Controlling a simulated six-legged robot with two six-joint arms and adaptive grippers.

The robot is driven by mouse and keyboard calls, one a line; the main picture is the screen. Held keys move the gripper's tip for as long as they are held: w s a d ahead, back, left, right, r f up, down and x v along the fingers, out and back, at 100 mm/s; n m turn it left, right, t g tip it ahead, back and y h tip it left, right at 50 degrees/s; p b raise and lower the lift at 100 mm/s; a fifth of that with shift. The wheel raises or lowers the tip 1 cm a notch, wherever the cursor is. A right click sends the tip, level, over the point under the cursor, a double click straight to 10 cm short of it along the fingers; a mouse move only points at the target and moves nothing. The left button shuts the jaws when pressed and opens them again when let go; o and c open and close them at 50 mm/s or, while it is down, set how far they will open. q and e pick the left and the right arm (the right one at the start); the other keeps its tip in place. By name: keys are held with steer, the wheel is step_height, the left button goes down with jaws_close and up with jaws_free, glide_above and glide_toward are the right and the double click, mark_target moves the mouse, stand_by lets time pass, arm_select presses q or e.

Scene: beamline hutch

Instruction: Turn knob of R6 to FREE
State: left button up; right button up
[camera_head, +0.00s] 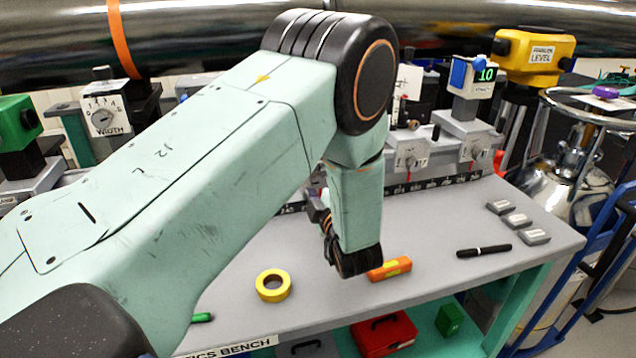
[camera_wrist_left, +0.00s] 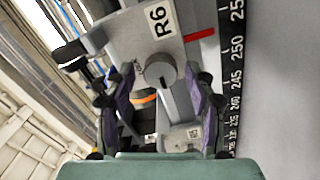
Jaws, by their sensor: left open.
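The R6 carrier (camera_wrist_left: 125,38) is a grey block with a white R6 label (camera_wrist_left: 158,19) in the left wrist view. Its round grey knob (camera_wrist_left: 158,68) sits on the face below the label. A small dark mark shows at the knob's lower edge; the lettering around it is too small to read. My left gripper (camera_wrist_left: 159,75) is open, its two purple-grey fingers on either side of the knob in the picture. I cannot tell whether they touch it. In the head view my left gripper (camera_head: 319,205) is mostly behind my arm, which hides R6.
A black scale rail (camera_wrist_left: 237,75) runs beside R6. On the bench (camera_head: 345,312) lie yellow tape (camera_head: 273,285), an orange level (camera_head: 390,269), a black marker (camera_head: 484,251) and small grey blocks (camera_head: 517,220). Other carriers (camera_head: 411,155) stand along the rail. A large pipe (camera_head: 200,32) crosses above.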

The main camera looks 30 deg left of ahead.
arm_select(q)
steer(key=shift+s, duration=0.1)
steer(key=v, duration=0.7)
steer(key=shift+d, duration=0.2)
steer(key=shift+s, duration=0.1)
stand_by(0.3)
